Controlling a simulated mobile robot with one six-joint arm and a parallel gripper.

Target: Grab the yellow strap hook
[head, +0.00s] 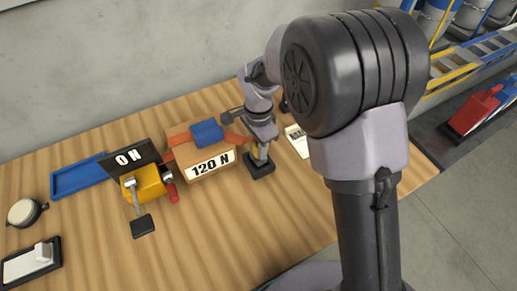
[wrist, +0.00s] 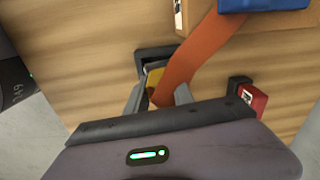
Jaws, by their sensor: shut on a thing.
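The yellow strap hook (wrist: 152,83) shows between my gripper's (wrist: 158,88) fingers in the wrist view, partly covered by the orange strap (wrist: 188,58). My gripper is shut on it. In the head view my gripper (head: 260,148) points down just right of the cardboard box (head: 205,175), with a bit of yellow (head: 258,154) between its fingers above a black base (head: 260,168). The strap runs from the box side to the hook.
A yellow lever device (head: 147,184) and an "ON" sign (head: 128,158) stand left of the box. A blue tray (head: 80,177) and a round gauge-like thing (head: 25,211) lie farther left. A white card (head: 298,142) lies right of my gripper. The front middle of the table is clear.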

